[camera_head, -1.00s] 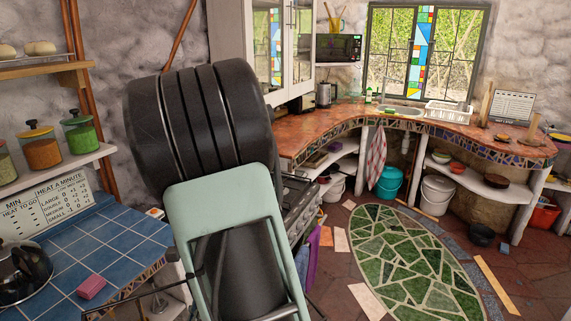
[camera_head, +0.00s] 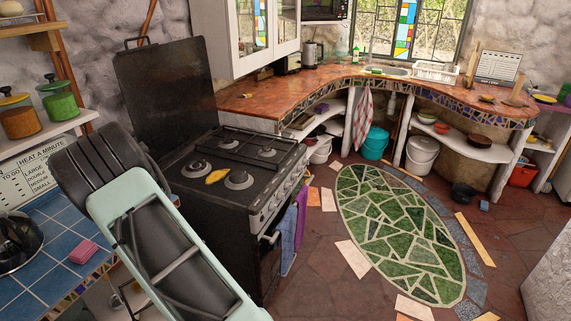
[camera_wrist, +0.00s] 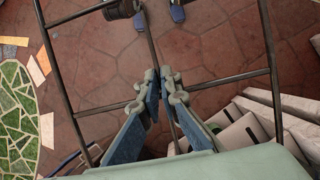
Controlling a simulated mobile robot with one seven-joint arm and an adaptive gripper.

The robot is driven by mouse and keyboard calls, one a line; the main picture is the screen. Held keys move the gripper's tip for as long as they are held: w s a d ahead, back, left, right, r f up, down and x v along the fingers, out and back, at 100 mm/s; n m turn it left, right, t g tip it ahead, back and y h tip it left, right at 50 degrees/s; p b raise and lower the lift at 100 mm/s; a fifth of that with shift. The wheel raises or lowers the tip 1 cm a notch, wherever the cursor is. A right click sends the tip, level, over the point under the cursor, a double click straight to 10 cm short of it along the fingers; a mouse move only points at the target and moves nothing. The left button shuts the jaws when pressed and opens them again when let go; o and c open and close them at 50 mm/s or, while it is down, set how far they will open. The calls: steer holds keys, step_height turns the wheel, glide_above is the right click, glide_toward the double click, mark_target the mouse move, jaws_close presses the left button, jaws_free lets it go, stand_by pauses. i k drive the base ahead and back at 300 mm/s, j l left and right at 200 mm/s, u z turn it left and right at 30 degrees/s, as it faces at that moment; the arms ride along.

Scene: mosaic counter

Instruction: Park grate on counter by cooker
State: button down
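The black cooker (camera_head: 243,212) stands at the middle left of the head view with its lid up. Its burners show, and a grate (camera_head: 245,150) covers its rear part. The front burners look bare. In the wrist view my gripper (camera_wrist: 160,85) is shut on a thin bar of a dark wire grate (camera_wrist: 269,50), held in the air above the floor. My gripper is hidden behind my arm in the head view. The terracotta counter (camera_head: 250,98) runs right from the cooker. The blue tiled counter (camera_head: 40,262) is on the left, partly behind my arm.
A yellow item (camera_head: 216,176) lies on the cooktop. A kettle (camera_head: 18,240) and a pink sponge (camera_head: 83,251) are on the blue tiles. The terracotta counter near the cooker looks mostly clear. The raised lid (camera_head: 165,95) stands tall behind the burners. Towels (camera_head: 289,240) hang in front.

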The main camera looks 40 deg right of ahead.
mark_target(277, 99)
steer(key=z, duration=1.85)
steer(key=i+z, duration=0.25)
steer(key=i+l+z, duration=0.1)
steer(key=z, duration=0.15)
steer(key=i, duration=3.7)
steer(key=i+l+u, duration=0.15)
steer(key=i, duration=0.65)
